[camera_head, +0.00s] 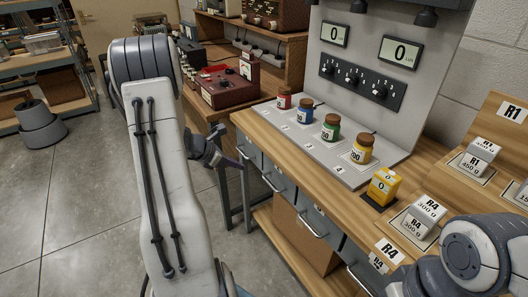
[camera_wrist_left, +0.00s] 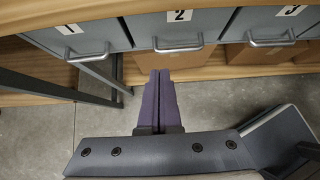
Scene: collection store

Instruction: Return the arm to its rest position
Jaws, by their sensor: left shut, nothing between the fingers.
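My left arm comes in from the left of the head view, its pale link large in front of the bench. My left gripper (camera_head: 236,164) is small and partly hidden behind that link, beside the bench front and off the worktop. In the left wrist view the gripper (camera_wrist_left: 160,76) shows its two purple fingers closed together with nothing between them. They point toward the drawer marked 2 (camera_wrist_left: 163,31) and sit below its handle in the picture. A link of my right arm shows at the lower right of the head view; its gripper is out of frame.
The wooden bench (camera_head: 265,140) has grey drawers with protruding handles (camera_head: 313,228). Several lidded jars, including a yellow one (camera_head: 362,149), stand on a grey panel base. A yellow block (camera_head: 383,186) and R4 weights (camera_head: 421,218) are to the right. Open floor (camera_head: 75,190) lies left.

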